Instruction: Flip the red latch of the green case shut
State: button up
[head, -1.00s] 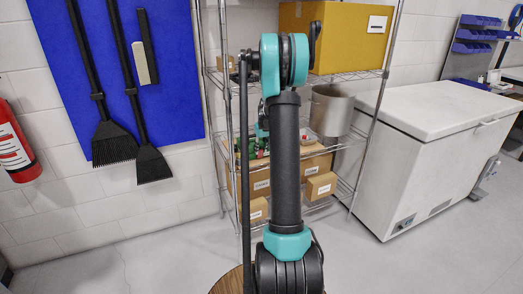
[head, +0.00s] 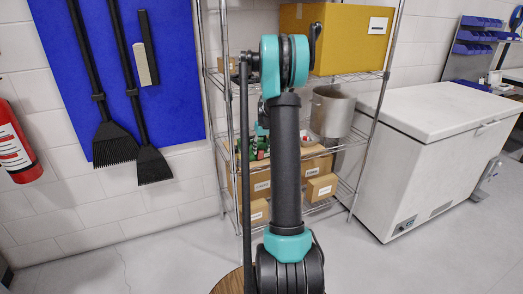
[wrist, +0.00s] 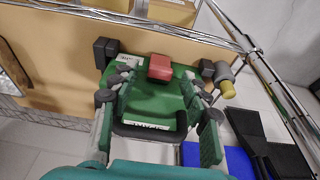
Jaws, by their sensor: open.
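The red latch (wrist: 160,67) sits at the far edge of the case. It looks raised, but I cannot tell its exact angle. A black handle bar crosses the near side of the case. My gripper (wrist: 158,90) is open, with one finger on each side over the case and nothing held between them. I cannot tell whether a fingertip touches the latch. In the head view, my arm hides most of the case and the gripper.
A wire shelf rack (head: 226,130) holds cardboard boxes (head: 320,189), a metal pot (head: 331,111) and a large yellow box (head: 336,38). A rack post and rail (wrist: 275,75) run close on the right in the wrist view. A white chest freezer (head: 423,160) stands to the right.

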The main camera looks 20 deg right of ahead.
jog(key=v, duration=1.1)
jog(key=shift+s, duration=0.1)
jog(key=s+a+f, duration=0.3)
jog(key=s+a, duration=0.4)
jog(key=s, duration=0.5)
jog(key=s+a+f, duration=0.4)
jog(key=s+a, duration=0.3)
jog(key=s, duration=0.5)
jog(key=s+a+f+t, duration=0.1)
jog(key=s+a+f, duration=0.3)
jog(key=s+a, duration=0.3)
jog(key=s, duration=0.5)
jog(key=shift+f, duration=0.1)
